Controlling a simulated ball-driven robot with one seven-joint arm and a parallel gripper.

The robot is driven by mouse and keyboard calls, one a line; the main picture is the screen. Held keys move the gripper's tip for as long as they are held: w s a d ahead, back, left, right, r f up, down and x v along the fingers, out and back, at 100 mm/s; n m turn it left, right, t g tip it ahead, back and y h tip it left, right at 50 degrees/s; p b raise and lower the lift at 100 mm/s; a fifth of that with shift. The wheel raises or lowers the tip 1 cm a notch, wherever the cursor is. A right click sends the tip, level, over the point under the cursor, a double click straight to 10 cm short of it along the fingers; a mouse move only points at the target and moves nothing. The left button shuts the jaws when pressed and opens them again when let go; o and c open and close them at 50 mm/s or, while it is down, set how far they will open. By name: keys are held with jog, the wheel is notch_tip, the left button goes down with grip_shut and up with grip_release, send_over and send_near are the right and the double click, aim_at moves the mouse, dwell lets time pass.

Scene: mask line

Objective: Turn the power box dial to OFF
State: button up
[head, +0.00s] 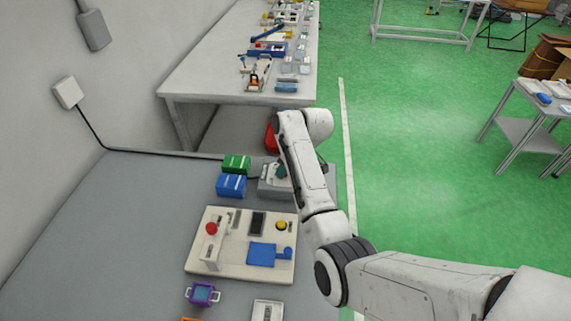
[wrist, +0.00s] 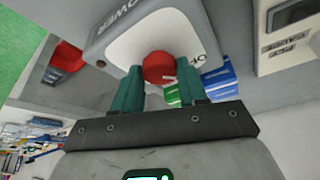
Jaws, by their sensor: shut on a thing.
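The power box (head: 272,188) is a grey box on the grey table, behind the cream control board and partly hidden by my arm. In the wrist view, the power box (wrist: 200,25) has a pale face with "POWER" lettering and part of an "OF" label. The red dial (wrist: 158,67) is on that face; its pointer direction cannot be told. My gripper (wrist: 163,84) has teal fingers on either side of the dial, shut on it. In the head view, my gripper (head: 279,171) is at the power box and mostly hidden by the arm.
Green (head: 236,163) and blue (head: 231,187) blocks stand left of the power box. The cream board (head: 205,266) with a red button (head: 211,228) lies nearer. A black cable (head: 150,152) runs to a wall box (head: 68,93). A loaded white table (head: 215,65) stands beyond.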

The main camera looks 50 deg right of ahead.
jog(key=shift+w+n, duration=0.1)
jog(key=shift+n, duration=0.3)
jog(key=o, duration=1)
jog(key=b+v, duration=0.1)
jog(key=v, duration=1)
jog(key=shift+d+f, duration=0.1)
